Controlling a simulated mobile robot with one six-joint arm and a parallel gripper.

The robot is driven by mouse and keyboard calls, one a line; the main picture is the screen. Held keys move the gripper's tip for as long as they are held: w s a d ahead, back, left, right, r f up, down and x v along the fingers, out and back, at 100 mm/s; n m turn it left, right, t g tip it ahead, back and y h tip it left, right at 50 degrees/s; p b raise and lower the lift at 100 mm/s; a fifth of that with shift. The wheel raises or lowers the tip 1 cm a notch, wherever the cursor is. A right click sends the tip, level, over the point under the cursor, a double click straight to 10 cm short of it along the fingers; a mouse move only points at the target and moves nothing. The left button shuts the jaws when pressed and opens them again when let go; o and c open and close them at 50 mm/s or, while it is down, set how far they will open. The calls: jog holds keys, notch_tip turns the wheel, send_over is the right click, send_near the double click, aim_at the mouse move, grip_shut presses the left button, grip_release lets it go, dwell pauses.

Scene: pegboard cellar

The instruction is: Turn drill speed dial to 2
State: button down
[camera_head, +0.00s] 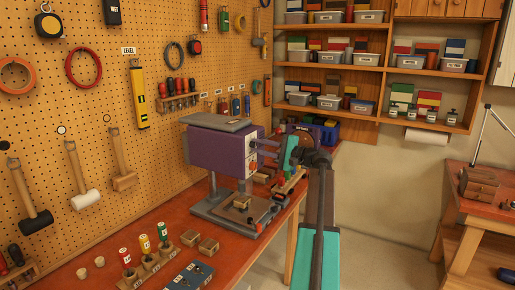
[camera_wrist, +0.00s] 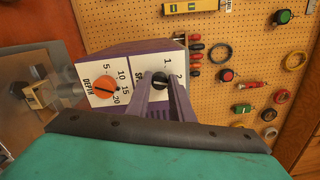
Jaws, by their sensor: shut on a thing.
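The purple drill press (camera_head: 212,150) stands on the red bench in the head view, its panel facing right. In the wrist view its white panel (camera_wrist: 133,104) shows the orange depth dial (camera_wrist: 103,88), with marks 5, 10, 15 and 20. The dark speed dial (camera_wrist: 160,82) lies right of it, between my fingers, near the printed 1 and 2. My gripper (camera_wrist: 161,80) is shut on the speed dial. My fingers hide most of the dial and part of its label; I cannot tell its setting. In the head view my gripper (camera_head: 264,146) reaches the panel from the right.
A pegboard (camera_head: 130,60) with hanging mallets and tools stands behind the bench. Small coloured bottles in a wooden rack (camera_head: 150,266) and wooden blocks lie on the bench near the drill. Shelves (camera_head: 375,65) with bins hang at the back. The floor right of the bench is clear.

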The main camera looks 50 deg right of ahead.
jog(key=shift+d+r, duration=0.1)
jog(key=shift+d, duration=0.15)
jog(key=c, duration=1.6)
grip_release()
jog(key=shift+s+d, duration=0.1)
jog(key=shift+o, duration=0.2)
jog(key=shift+s, duration=0.1)
jog(key=b+v, duration=0.4)
jog(key=v, duration=0.9)
jog(key=shift+s+b, duration=0.3)
jog(key=shift+s, duration=0.15)
